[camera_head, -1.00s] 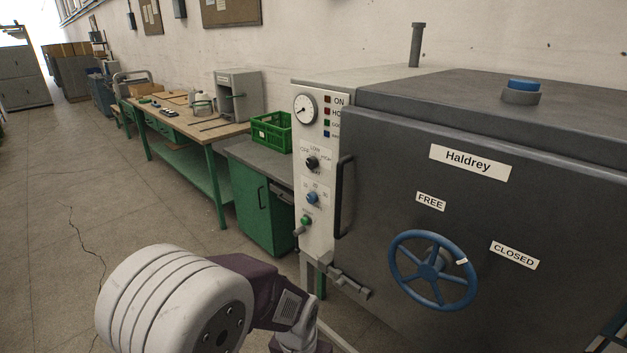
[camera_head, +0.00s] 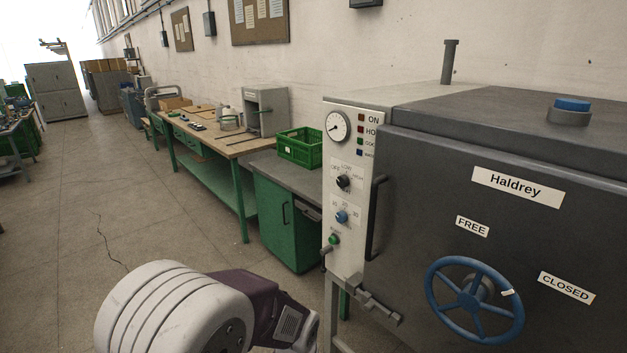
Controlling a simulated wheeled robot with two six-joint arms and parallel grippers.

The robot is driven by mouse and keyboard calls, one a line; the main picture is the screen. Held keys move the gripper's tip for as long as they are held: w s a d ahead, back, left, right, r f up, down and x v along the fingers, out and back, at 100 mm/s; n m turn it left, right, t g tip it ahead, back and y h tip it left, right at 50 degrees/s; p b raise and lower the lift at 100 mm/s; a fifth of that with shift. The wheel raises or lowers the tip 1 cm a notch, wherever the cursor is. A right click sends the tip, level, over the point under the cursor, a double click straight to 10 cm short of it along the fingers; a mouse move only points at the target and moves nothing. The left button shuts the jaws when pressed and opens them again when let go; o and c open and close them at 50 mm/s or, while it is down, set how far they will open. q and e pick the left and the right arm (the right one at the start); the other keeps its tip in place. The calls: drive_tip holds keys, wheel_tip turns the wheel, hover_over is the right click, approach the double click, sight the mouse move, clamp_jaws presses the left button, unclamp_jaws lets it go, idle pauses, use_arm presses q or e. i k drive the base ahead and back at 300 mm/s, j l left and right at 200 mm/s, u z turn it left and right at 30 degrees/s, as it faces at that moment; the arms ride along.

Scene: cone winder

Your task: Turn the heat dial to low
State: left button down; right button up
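The heat dial (camera_head: 343,182) is a small black knob on the white control panel (camera_head: 349,230) of the grey Haldrey machine. Labels stand around it, with OFF at upper left, LOW at the top and another to the right. The direction its pointer faces is too small to tell. A blue knob (camera_head: 341,217) and a green button (camera_head: 333,239) sit below it. One of my arms reaches in at the bottom, below and left of the panel and apart from it. Neither gripper shows.
The machine's door has a black handle (camera_head: 375,217) just right of the panel and a blue handwheel (camera_head: 474,300). A lever (camera_head: 327,249) sticks out at the panel's lower left. A green crate (camera_head: 300,147) stands on the cabinet (camera_head: 286,224) to the left. The floor at left is open.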

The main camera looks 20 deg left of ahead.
sight(342, 182)
drive_tip(key=i+j+u, duration=0.2)
drive_tip(key=j, duration=0.25)
drive_tip(key=j+u, duration=0.2)
drive_tip(key=j, duration=0.25)
drive_tip(key=i+j+u, duration=0.25)
drive_tip(key=j, duration=0.15)
drive_tip(key=i+j+u, duration=0.2)
drive_tip(key=j, duration=0.2)
drive_tip(key=k+j, duration=0.05)
drive_tip(key=k, duration=0.05)
